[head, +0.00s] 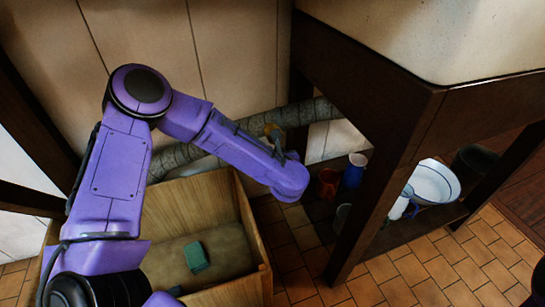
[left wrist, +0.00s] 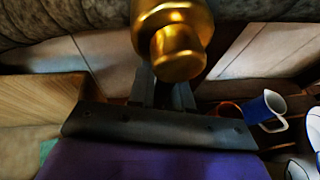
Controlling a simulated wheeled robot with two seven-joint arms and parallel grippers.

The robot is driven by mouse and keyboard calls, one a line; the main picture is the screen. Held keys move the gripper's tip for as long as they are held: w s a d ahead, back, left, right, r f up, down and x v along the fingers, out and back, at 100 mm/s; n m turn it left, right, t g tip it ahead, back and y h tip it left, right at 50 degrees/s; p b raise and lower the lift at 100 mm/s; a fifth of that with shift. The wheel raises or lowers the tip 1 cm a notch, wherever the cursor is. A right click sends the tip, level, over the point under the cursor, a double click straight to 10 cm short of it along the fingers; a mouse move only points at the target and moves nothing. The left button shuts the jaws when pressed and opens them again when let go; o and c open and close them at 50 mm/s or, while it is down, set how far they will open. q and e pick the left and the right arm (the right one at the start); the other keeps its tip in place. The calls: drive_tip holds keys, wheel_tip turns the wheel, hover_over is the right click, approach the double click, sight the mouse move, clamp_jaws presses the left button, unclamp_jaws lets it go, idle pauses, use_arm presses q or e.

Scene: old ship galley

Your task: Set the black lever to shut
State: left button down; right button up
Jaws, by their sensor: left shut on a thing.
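A brass valve fitting (head: 272,130) sits on the wrapped grey pipe (head: 305,112) along the wall. In the left wrist view the brass fitting (left wrist: 175,45) fills the top middle, with its round end facing me. My left gripper (head: 281,148) reaches up to the fitting from below. Its dark fingers (left wrist: 163,88) are close together just under the brass and are shut on the black lever. The lever is hidden by the fingers and the brass, so I cannot tell its angle. My right gripper is not in view.
A wooden crate (head: 262,255) with a green block (head: 196,257) stands below my left arm. A dark wooden counter frame (head: 375,190) stands at right. Its low shelf holds a blue mug (head: 354,171), an orange-brown cup (head: 328,184) and a white basin (head: 436,180).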

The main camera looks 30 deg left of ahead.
use_arm(q)
drive_tip(key=shift+w+d, duration=0.1)
drive_tip(key=shift+d, duration=0.05)
idle(0.5)
drive_tip(key=c, duration=1.1)
unclamp_jaws()
drive_tip(key=p+v, duration=0.3)
drive_tip(key=v, duration=0.7)
drive_tip(key=shift+s, duration=0.25)
